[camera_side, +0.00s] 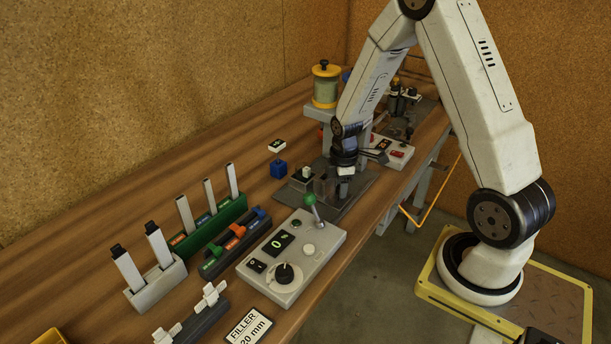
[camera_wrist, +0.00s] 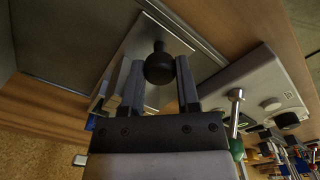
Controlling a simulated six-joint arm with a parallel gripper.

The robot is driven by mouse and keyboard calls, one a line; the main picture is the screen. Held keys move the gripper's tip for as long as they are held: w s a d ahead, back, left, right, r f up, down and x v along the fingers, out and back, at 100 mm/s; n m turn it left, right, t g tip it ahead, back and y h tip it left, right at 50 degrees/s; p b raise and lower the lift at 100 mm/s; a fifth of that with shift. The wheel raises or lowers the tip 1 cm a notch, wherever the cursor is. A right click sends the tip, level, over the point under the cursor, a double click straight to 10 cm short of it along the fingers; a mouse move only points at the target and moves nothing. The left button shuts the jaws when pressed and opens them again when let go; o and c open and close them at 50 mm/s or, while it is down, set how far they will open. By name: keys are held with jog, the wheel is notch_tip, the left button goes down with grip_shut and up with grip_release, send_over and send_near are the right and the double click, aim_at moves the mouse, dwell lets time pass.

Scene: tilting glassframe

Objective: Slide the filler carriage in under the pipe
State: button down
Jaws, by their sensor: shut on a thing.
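My gripper (camera_wrist: 158,72) has its two dark fingers on either side of a round black knob (camera_wrist: 158,60) in the wrist view and is shut on it. The knob stands on a shiny metal plate (camera_wrist: 138,45), which looks like the filler carriage. In the side view my gripper (camera_side: 333,186) is low over a dark base plate (camera_side: 352,205) on the bench. The knob and most of the carriage are hard to make out there. I cannot tell which part is the pipe, or whether the carriage is under it.
A control box (camera_side: 318,262) with a green-knobbed lever (camera_side: 310,203) stands in front of the base plate. A blue cube (camera_side: 278,169) lies left of it. A yellow-lidded jar (camera_side: 326,88) and a red-buttoned box (camera_side: 396,155) stand behind. Tool racks (camera_side: 214,222) fill the near left.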

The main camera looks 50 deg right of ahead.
jog(key=c, duration=0.6)
grip_release()
jog(key=shift+r, duration=0.2)
jog(key=shift+r, duration=3.7)
